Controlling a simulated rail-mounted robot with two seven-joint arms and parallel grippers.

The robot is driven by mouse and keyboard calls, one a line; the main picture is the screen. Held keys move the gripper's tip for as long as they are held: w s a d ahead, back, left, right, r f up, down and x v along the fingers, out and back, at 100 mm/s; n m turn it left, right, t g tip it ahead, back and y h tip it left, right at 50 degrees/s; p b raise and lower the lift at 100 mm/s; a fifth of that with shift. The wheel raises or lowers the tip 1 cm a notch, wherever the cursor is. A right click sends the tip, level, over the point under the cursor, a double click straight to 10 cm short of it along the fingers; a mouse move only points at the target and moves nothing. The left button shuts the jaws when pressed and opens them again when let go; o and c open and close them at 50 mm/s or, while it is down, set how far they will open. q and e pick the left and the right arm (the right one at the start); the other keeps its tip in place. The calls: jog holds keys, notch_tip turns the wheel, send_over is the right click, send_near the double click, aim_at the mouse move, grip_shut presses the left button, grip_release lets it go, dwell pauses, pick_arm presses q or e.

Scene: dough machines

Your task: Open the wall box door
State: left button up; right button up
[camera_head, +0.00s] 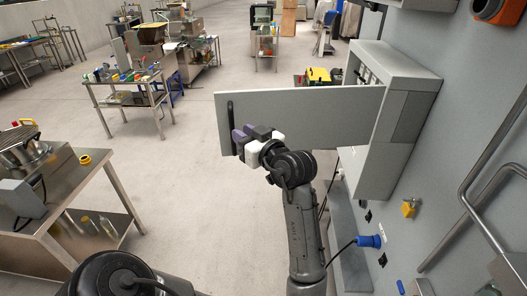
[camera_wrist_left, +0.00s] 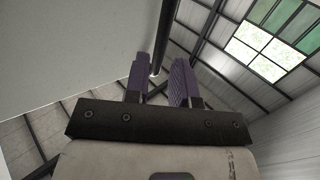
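The grey wall box (camera_head: 377,150) is on the wall at the right of the head view. Its flat grey door (camera_head: 305,112) stands swung wide out to the left. A black upright bar handle (camera_head: 230,112) is near the door's free edge. My left gripper (camera_head: 239,142), with purple fingers, is at the lower part of this handle. In the left wrist view the purple fingers (camera_wrist_left: 157,82) are apart, and a dark bar, seemingly the handle (camera_wrist_left: 165,35), shows between them. I cannot tell whether either finger touches it. My right gripper is not in view.
A blue plug (camera_head: 369,241) with a cable and a yellow fitting (camera_head: 409,208) are on the wall below the box. Metal pipes (camera_head: 487,165) run at the right. A steel table (camera_head: 75,190) stands at the left. The floor (camera_head: 190,190) between is clear.

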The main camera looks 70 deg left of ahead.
pick_arm(q)
jog(key=b+v, duration=0.2)
jog(key=v, duration=0.6)
jog(key=shift+d, duration=0.25)
jog(key=shift+w, duration=0.1)
dwell(0.4)
